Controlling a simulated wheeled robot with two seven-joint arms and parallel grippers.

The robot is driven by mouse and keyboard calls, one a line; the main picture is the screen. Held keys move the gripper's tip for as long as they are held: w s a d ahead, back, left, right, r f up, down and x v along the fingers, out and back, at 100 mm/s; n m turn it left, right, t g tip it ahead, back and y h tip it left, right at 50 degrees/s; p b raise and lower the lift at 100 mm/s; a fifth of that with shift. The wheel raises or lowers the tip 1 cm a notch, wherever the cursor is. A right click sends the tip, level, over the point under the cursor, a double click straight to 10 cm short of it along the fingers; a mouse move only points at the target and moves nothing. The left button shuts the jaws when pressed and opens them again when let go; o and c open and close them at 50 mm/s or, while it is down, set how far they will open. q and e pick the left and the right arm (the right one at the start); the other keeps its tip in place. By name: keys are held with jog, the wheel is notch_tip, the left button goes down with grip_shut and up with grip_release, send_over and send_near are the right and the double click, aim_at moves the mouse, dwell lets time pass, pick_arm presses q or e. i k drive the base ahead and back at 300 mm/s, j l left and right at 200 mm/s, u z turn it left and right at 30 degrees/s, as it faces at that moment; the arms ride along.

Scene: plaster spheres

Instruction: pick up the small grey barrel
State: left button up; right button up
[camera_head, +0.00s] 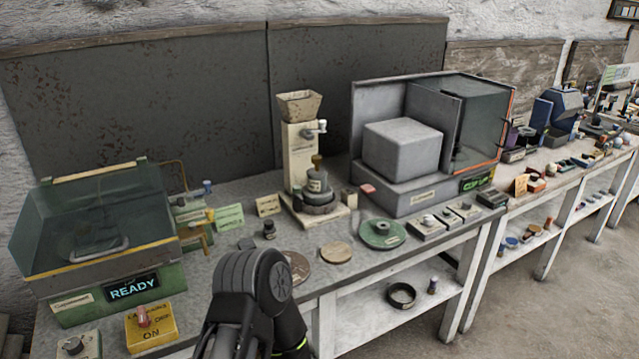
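I cannot surely tell which item is the small grey barrel. One small dark cylinder (269,230) with a pale label stands upright on the grey bench top, left of the mill-like machine. Another small dark cylinder (432,286) stands upright on the shelf under the bench, beside a dark round dish (401,295). A black link of my own arm rises from the bottom edge and covers part of the bench front. No fingertips of either gripper show, and nothing is seen held.
A green glass-lidded machine (115,296) reading READY stands left, with a yellow switch box (152,325) before it. A cream mill (301,160) and large grey cabinet (402,150) stand behind. Round discs (335,252) and a green dish (382,234) lie along the front.

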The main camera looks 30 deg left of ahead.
aim_at(317, 193)
jog(key=i+l+u, duration=0.4)
jog(key=i+l, duration=0.7)
jog(key=i, duration=0.1)
